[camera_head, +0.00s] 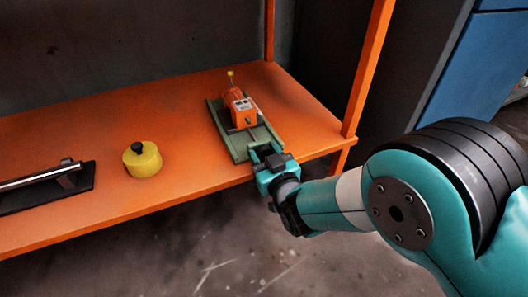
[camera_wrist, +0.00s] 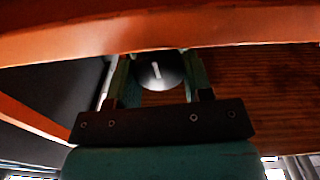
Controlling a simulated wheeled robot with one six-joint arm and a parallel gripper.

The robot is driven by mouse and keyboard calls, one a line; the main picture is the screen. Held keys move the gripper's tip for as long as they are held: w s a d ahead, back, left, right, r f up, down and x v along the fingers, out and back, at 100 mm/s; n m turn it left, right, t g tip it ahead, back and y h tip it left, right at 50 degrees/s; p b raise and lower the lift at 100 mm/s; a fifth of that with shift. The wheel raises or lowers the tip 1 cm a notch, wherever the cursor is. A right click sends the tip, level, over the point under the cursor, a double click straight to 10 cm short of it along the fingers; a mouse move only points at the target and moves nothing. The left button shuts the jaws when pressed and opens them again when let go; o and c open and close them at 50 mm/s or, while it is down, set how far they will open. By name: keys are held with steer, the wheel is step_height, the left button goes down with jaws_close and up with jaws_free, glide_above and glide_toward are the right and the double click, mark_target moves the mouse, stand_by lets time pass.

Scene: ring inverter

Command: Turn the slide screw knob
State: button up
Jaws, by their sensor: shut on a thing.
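The slide screw knob (camera_wrist: 158,72) is a round black knob with a short white mark, seen in the wrist view. My gripper (camera_wrist: 157,80) has one finger on each side of it and is shut on it. In the head view my gripper (camera_head: 267,157) is at the near end of the green slide base (camera_head: 238,143) by the shelf's front edge, and it hides the knob there. An orange unit (camera_head: 239,107) with a yellow-tipped stalk stands on the slide base.
The orange shelf (camera_head: 195,150) carries a yellow cylinder with a black top (camera_head: 142,160) and a dark plate with a metal bar (camera_head: 45,183) at left. An orange post (camera_head: 367,70) rises at the right corner. Open floor lies in front.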

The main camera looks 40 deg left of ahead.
steer(key=n+p, duration=0.1)
steer(key=n, duration=0.2)
steer(key=shift+w, duration=0.15)
steer(key=o, duration=0.9)
